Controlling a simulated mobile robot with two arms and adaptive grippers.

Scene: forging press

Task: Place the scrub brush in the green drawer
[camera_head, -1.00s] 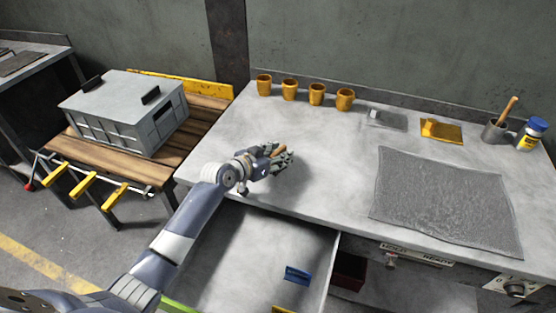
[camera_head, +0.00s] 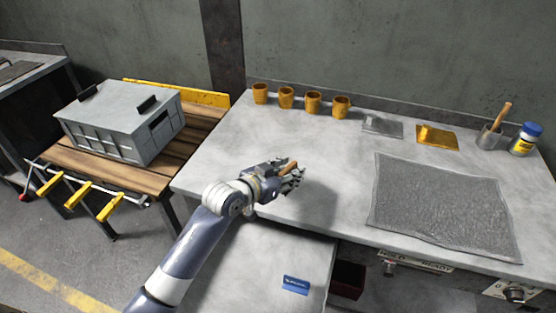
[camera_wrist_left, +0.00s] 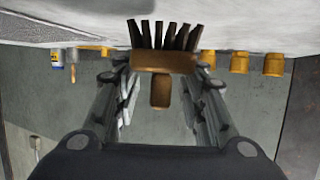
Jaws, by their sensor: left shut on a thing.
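My left gripper (camera_head: 285,177) is shut on the scrub brush (camera_head: 290,167), above the front left part of the workbench in the head view. In the left wrist view the brush (camera_wrist_left: 162,62) has a brown wooden body and dark bristles, held between the two fingers (camera_wrist_left: 160,85). A drawer below the bench front stands pulled out; its light grey inside (camera_head: 258,265) shows, with a blue thing (camera_head: 295,285) in it. My left arm covers part of the drawer, and no green shows on it now. My right gripper is not in view.
Several yellow cups (camera_head: 312,103) stand along the bench's back. A grey mat (camera_head: 440,205) lies at right, with a metal cup (camera_head: 489,137) and a blue-capped container (camera_head: 525,139) behind it. A grey crate (camera_head: 120,120) sits on a wooden table at left. The bench's middle is clear.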

